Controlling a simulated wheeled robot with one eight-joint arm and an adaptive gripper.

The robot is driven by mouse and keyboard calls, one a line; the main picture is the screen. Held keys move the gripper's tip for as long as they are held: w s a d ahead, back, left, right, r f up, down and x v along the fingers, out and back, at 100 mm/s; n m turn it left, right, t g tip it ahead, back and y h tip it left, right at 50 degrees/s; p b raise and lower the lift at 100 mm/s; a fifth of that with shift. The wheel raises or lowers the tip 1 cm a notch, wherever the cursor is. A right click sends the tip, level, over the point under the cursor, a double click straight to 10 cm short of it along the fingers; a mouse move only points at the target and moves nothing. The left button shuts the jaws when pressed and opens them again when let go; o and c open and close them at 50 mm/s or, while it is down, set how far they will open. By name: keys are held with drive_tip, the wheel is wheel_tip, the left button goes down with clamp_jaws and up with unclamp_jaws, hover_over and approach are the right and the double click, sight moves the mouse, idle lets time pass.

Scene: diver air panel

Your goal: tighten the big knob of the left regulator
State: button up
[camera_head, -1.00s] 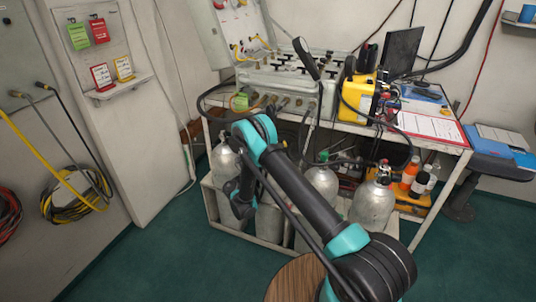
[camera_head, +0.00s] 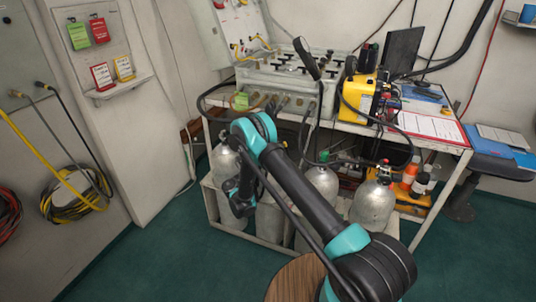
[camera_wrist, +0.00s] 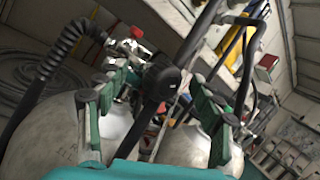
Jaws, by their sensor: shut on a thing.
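The regulator's metal body (camera_wrist: 128,48) shows partly behind the left finger. Silver cylinders lie beyond the fingers in the wrist view. In the head view the left cylinder (camera_head: 224,166) stands in the rack under the bench, and my wrist (camera_head: 240,196) is in front of it. My arm hides the fingertips and the knob there.
More silver cylinders (camera_head: 322,188) stand to the right in the white rack (camera_head: 268,238). Black hoses hang from the panel (camera_head: 292,78) on the bench. A ribbed black hose (camera_wrist: 52,62) passes left of my gripper. The green floor at front left is clear.

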drive_tip(key=m+g, duration=0.1)
drive_tip(key=m, duration=0.1)
drive_tip(key=m+g, duration=0.1)
drive_tip(key=shift+d+r+m, duration=0.2)
drive_tip(key=shift+r+m, duration=0.1)
drive_tip(key=shift+m, duration=0.1)
drive_tip(key=m+g+y, duration=0.1)
drive_tip(key=m, duration=0.1)
drive_tip(key=m+g+y, duration=0.1)
drive_tip(key=m, duration=0.1)
drive_tip(key=shift+d+g, duration=0.15)
drive_tip(key=shift+g, duration=0.15)
drive_tip(key=shift+o, duration=0.3)
drive_tip(key=m+g+y, duration=0.1)
drive_tip(key=m+y, duration=0.1)
drive_tip(key=m, duration=0.1)
drive_tip(key=shift+d, duration=0.1)
drive_tip(key=shift+f+m+g+y, duration=0.2)
drive_tip(key=shift+m+g+y, duration=0.1)
drive_tip(key=shift+m+y, duration=0.3)
drive_tip(key=o, duration=0.4)
drive_tip(key=shift+c, duration=0.5)
drive_tip(key=shift+a, duration=0.25)
